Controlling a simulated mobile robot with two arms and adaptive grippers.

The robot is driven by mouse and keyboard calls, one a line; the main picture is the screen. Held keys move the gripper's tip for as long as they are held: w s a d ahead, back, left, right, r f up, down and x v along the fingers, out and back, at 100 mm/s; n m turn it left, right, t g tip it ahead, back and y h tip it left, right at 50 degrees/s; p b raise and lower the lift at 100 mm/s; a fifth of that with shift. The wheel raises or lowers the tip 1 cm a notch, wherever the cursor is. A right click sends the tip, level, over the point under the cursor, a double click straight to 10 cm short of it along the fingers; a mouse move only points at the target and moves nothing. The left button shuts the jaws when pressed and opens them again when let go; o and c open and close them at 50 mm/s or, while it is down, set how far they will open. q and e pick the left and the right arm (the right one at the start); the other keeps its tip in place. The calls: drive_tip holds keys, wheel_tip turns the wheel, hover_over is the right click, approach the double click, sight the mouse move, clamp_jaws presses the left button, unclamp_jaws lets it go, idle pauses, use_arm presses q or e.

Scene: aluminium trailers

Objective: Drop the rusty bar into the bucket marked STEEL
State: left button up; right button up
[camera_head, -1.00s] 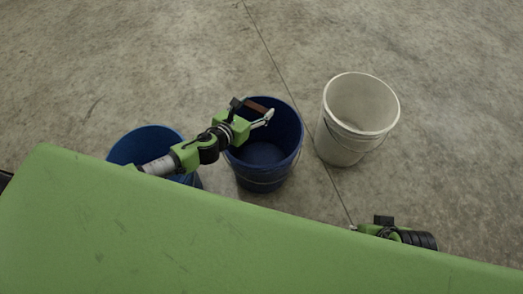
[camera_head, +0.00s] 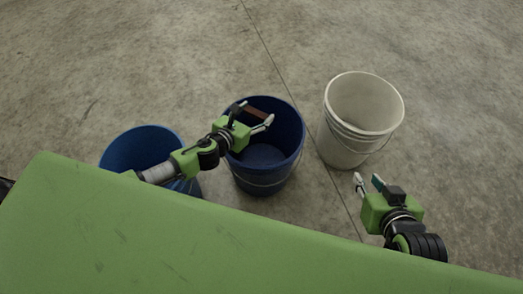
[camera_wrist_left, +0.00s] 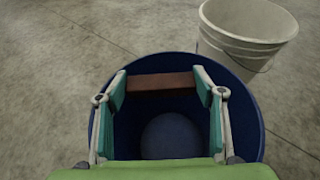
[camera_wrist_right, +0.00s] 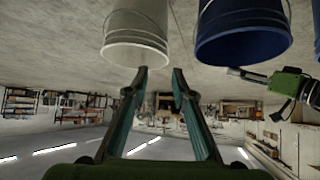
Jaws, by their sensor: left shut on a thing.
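The rusty bar (camera_head: 257,113) is a short red-brown piece. My left gripper (camera_head: 254,116) is shut on it, with the bar spanning from one finger to the other. It is held over the mouth of the middle dark blue bucket (camera_head: 262,177), near the far rim; the left wrist view shows the bar (camera_wrist_left: 160,82) above this bucket's dark inside (camera_wrist_left: 135,125). A white bucket (camera_head: 350,142) stands to its right and another blue bucket (camera_head: 143,133) to its left. No marking can be read on any bucket. My right gripper (camera_head: 367,178) is open and empty, nearer than the white bucket.
The buckets stand on a bare concrete floor (camera_head: 160,60) with a thin dark seam line. Free floor lies beyond the buckets and to the right. The right wrist view shows shelves (camera_wrist_right: 60,105) far off.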

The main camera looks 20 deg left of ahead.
use_arm(q)
drive_tip(key=shift+f, duration=0.2)
use_arm(e)
drive_tip(key=shift+w+a+r+t+y, duration=0.15)
drive_tip(key=shift+w+a+r+t, duration=0.1)
drive_tip(key=shift+w+r+t, duration=0.25)
drive_tip(key=shift+w+a+r+t+y, duration=0.2)
drive_tip(key=shift+w+r+t, duration=0.1)
drive_tip(key=shift+w+r, duration=0.3)
drive_tip(key=shift+f, duration=0.1)
use_arm(q)
drive_tip(key=o, duration=1.5)
drive_tip(key=shift+f, duration=0.15)
drive_tip(key=v, duration=1.2)
drive_tip(key=shift+d, duration=0.1)
